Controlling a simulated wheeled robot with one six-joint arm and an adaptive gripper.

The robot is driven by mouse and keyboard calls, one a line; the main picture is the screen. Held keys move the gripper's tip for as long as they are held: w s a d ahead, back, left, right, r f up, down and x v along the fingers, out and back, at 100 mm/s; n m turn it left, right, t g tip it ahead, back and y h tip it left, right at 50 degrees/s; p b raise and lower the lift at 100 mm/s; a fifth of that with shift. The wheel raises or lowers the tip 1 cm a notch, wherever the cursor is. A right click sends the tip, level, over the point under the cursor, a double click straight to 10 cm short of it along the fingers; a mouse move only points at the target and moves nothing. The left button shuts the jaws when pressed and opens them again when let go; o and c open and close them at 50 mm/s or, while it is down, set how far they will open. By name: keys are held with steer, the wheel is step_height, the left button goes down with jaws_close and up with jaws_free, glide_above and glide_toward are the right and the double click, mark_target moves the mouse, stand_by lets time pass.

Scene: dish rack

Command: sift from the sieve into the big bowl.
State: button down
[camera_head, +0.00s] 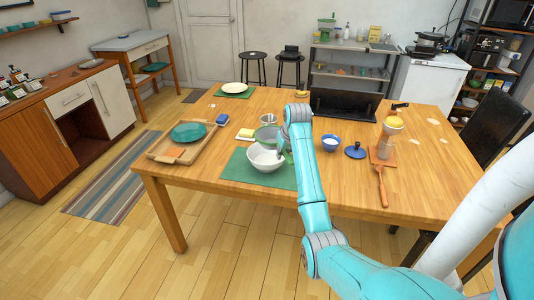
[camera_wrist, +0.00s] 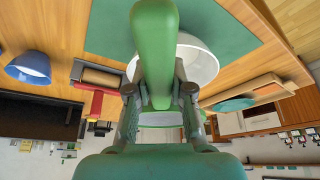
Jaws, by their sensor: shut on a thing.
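The big white bowl (camera_head: 264,161) stands upright on a green mat (camera_head: 233,168) at the table's front edge. It also shows in the wrist view (camera_wrist: 204,62), partly behind a green handle. The sieve's contents are hidden.
A wooden tray (camera_head: 166,152) with a teal plate lies left. A black rack (camera_head: 343,104) stands behind.

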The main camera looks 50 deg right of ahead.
steer(key=shift+w+a+r, duration=0.2)
steer(key=shift+a+r, duration=0.1)
steer(key=shift+r, duration=0.3)
steer(key=shift+w+a+r, duration=0.15)
steer(key=shift+a+r, duration=0.15)
steer(key=shift+r, duration=0.3)
steer(key=shift+w+a+r, duration=0.2)
steer(key=shift+a+r, duration=0.1)
steer(key=shift+r, duration=0.3)
